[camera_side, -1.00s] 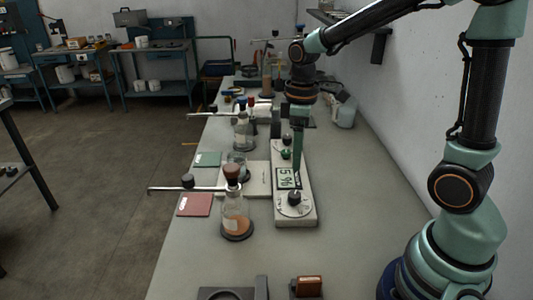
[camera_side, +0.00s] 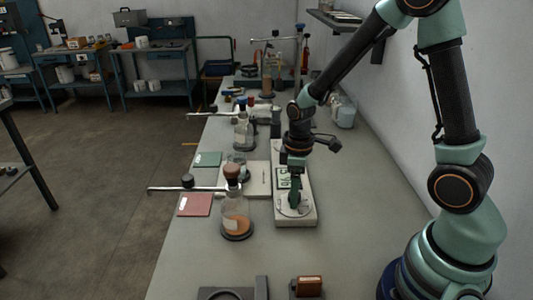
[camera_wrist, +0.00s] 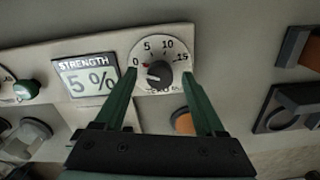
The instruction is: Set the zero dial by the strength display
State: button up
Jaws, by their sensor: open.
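The zero dial (camera_wrist: 160,74) is a black knob on a round white face marked 0, 5, 10 and 15. Its pale mark points left, on the 0 side; the exact reading is hard to tell. The strength display (camera_wrist: 88,77) beside it reads 5 %. My gripper (camera_wrist: 159,78) is open, with one green finger on each side of the knob; contact cannot be told. In the side view my gripper (camera_side: 294,196) is low over the dial face (camera_side: 304,212) and hides the knob and part of the display (camera_side: 282,181).
A green knob (camera_wrist: 27,90) sits farther along the same pale panel (camera_side: 307,190). A corked flask of orange matter (camera_side: 236,212) stands just left of the panel, with a metal rod (camera_side: 170,188) beside it. The bench right of the panel is clear.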

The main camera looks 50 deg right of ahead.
grip_shut()
jog(key=shift+m, duration=0.3)
jog(key=m, duration=0.4)
jog(key=shift+m, duration=2)
grip_release()
